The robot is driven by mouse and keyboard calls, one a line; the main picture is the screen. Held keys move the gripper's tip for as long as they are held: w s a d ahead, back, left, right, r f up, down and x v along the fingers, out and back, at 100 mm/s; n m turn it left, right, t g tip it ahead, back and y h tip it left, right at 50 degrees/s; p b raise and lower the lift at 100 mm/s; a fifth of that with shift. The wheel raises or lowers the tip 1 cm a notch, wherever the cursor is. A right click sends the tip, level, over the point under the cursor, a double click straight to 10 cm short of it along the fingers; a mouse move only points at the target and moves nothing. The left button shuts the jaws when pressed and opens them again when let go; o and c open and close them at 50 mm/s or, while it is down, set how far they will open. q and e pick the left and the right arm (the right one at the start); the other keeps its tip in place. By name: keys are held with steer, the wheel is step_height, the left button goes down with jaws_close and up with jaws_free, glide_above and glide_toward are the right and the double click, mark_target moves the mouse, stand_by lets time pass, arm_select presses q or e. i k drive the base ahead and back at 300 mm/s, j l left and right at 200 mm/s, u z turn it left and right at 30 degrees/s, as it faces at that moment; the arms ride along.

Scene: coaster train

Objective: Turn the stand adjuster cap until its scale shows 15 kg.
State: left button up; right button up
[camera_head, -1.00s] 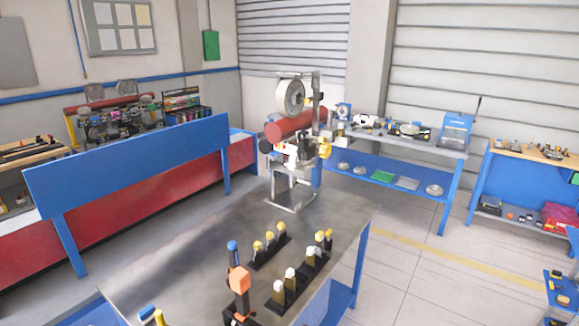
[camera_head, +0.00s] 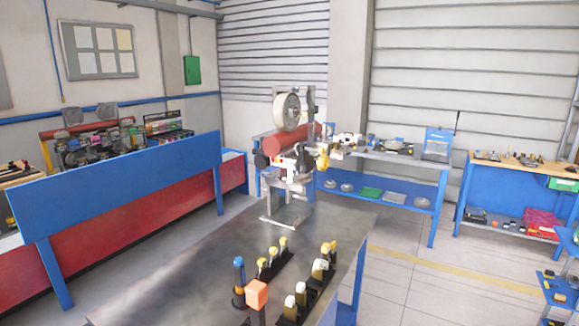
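A metal stand (camera_head: 285,207) stands upright at the far end of the steel-topped table (camera_head: 190,268). It carries a pale wheel (camera_head: 287,112), a red cylinder (camera_head: 288,142) and a white mechanism below them. A small yellow part (camera_head: 323,158) sticks out on its right side, and a dark round part (camera_head: 261,160) sits on its left. I cannot tell which part is the adjuster cap, and no scale is readable at this size. Neither of my grippers is in view.
Near me on the table are an orange-headed tool (camera_head: 257,294), a blue-topped tool (camera_head: 239,275) and racks of yellow- and white-topped tools (camera_head: 301,296). The tabletop's left side is clear. A blue-and-red bench (camera_head: 130,180) stands left; blue shelves (camera_head: 385,180) stand behind.

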mark_target(323, 162)
steer(key=l, duration=0.75)
steer(key=i+l, duration=0.2)
steer(key=i+l+u, duration=0.15)
steer(key=l, duration=0.25)
steer(key=i+l, duration=0.15)
steer(key=l, duration=0.15)
steer(key=i+l+u, duration=0.1)
steer(key=l, duration=0.25)
steer(key=i+l+u, duration=0.1)
steer(key=i+l, duration=0.1)
steer(key=l, duration=0.1)
